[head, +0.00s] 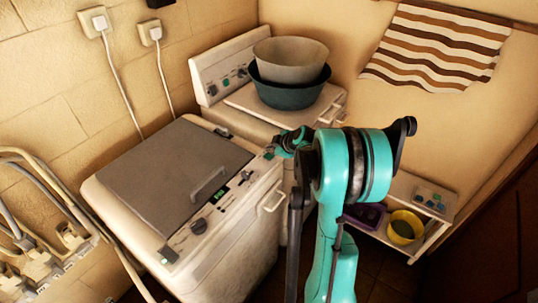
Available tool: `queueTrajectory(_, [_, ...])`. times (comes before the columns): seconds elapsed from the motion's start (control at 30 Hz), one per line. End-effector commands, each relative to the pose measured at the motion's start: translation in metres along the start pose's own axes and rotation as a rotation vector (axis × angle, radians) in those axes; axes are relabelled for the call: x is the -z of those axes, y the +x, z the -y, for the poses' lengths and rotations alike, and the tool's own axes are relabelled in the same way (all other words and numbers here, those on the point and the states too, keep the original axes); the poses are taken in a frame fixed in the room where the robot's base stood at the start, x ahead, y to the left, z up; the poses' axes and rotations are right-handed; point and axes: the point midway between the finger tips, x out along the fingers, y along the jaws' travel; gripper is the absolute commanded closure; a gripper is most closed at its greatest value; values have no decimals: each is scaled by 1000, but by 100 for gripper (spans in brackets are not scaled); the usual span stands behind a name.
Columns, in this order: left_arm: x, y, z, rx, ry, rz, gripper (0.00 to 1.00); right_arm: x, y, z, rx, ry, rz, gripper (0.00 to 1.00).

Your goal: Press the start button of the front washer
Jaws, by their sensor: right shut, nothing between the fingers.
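The front washer (265,225) is a white top-loader with a closed grey lid (170,175). Its control panel (232,202) runs along the edge facing me. It carries a lit green display (218,196), a dark dial (198,226), a small knob (245,176) and small buttons. I cannot tell which button is the start button. My right gripper (277,149) is shut and empty at the panel's far right end. My arm partly covers it, and I cannot tell whether it touches the panel. My left gripper is out of view.
A second washer (215,72) behind bears two stacked basins (290,62). A low white shelf (425,200) at right holds a yellow bowl (404,227) and a purple tray (364,215). Pipes and taps (40,260) line the left wall. A striped towel (437,45) hangs at back.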

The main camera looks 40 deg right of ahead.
Motion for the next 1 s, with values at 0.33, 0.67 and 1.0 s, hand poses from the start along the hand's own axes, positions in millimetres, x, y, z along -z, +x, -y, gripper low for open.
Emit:
queueTrajectory(0.33, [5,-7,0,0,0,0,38,6,-8,-6,0,0,0,100])
queueTrajectory(0.67, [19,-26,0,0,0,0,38,23,-32,-23,0,0,0,100])
queueTrajectory(1.0, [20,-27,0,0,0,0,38,25,-34,-25,0,0,0,100])
